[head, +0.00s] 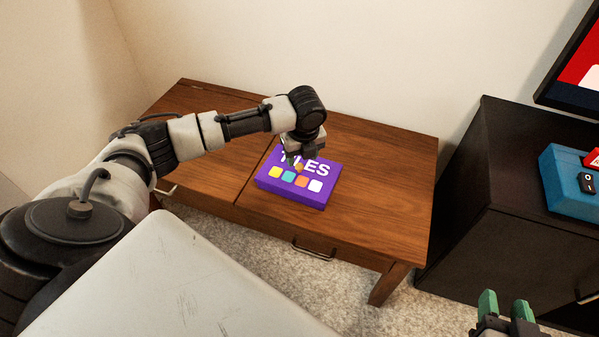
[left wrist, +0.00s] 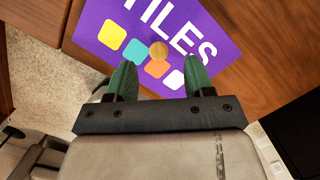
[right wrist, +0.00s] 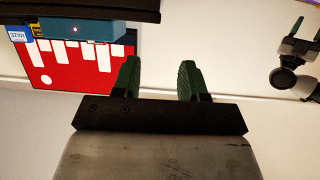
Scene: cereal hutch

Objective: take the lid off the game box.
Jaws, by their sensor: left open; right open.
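The game box (head: 318,195) is purple, marked TILES with several coloured squares, and lies flat on the wooden table. Its lid (head: 327,182) is on it and also fills the top of the left wrist view (left wrist: 215,42). A small round tan knob (left wrist: 159,51) stands on the lid. My left gripper (head: 296,163) is over the box; its open fingers (left wrist: 155,80) point toward the knob, which shows between and beyond the tips, with nothing held. My right gripper (head: 505,305) is open and empty, away from the box at the lower right. The box's underside is hidden.
The wooden table (head: 390,190) has free room around the box and a drawer handle (head: 313,251) in front. A black cabinet (head: 480,180) stands to the right, with a blue box (head: 562,185) on top. A framed red picture (head: 575,65) is above it.

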